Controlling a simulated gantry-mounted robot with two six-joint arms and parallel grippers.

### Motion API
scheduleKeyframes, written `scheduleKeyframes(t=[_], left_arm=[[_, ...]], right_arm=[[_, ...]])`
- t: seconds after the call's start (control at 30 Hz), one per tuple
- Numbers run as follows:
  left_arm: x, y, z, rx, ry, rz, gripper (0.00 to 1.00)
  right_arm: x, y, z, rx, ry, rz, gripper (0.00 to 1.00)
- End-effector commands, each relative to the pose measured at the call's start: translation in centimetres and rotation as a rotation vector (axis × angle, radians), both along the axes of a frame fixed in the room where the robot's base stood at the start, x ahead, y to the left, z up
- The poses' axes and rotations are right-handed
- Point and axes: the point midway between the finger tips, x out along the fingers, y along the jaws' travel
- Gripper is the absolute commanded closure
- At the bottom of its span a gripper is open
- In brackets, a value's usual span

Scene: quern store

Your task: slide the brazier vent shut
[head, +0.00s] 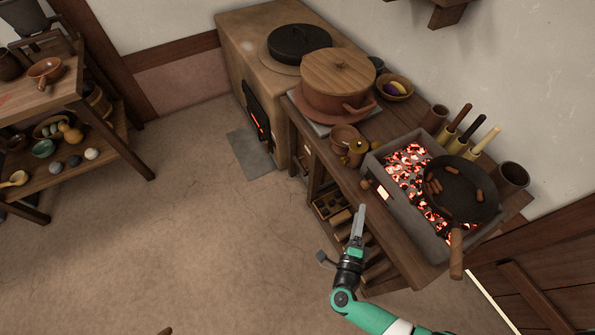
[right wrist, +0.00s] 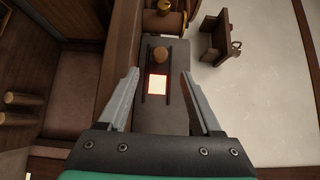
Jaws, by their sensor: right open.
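The brazier (head: 411,226) is a grey stone trough of glowing coals on the wooden bench. Its vent opening (head: 383,192) glows bright on the front wall and is uncovered; the opening also shows in the right wrist view (right wrist: 157,84). The vent's round wooden knob (head: 365,184) is to the left of the opening; in the right wrist view the knob (right wrist: 159,53) sits above it, between two dark rails. My right gripper (head: 359,212) is open and empty in front of the brazier. In the right wrist view its fingers (right wrist: 160,72) flank the vent, apart from the knob. My left gripper is out of view.
A black pan (head: 461,188) with sausages sits over the coals, its handle jutting past the front. A copper mug (head: 346,138) and brass pot (head: 356,152) stand left of the brazier. Shelves lie under the bench. The floor (head: 200,240) left of it is clear.

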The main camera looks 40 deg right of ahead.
Motion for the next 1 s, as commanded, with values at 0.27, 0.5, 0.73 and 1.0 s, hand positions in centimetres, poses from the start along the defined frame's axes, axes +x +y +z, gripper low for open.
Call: scheduleKeyframes(t=[0.27, 0.5, 0.73, 1.0], left_arm=[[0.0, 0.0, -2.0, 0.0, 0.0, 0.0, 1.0], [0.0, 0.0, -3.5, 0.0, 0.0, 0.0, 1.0], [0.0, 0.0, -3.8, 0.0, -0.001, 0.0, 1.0], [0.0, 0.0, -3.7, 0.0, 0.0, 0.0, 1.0]], right_arm=[[2.7, -4.8, -0.4, 0.0, -0.004, -0.009, 0.34], [5.2, -8.7, -0.3, -0.001, -0.002, -0.004, 0.34], [6.0, -9.7, 0.0, -0.001, -0.001, 0.0, 0.34], [5.9, -9.7, 0.0, -0.001, -0.001, 0.0, 0.52]])
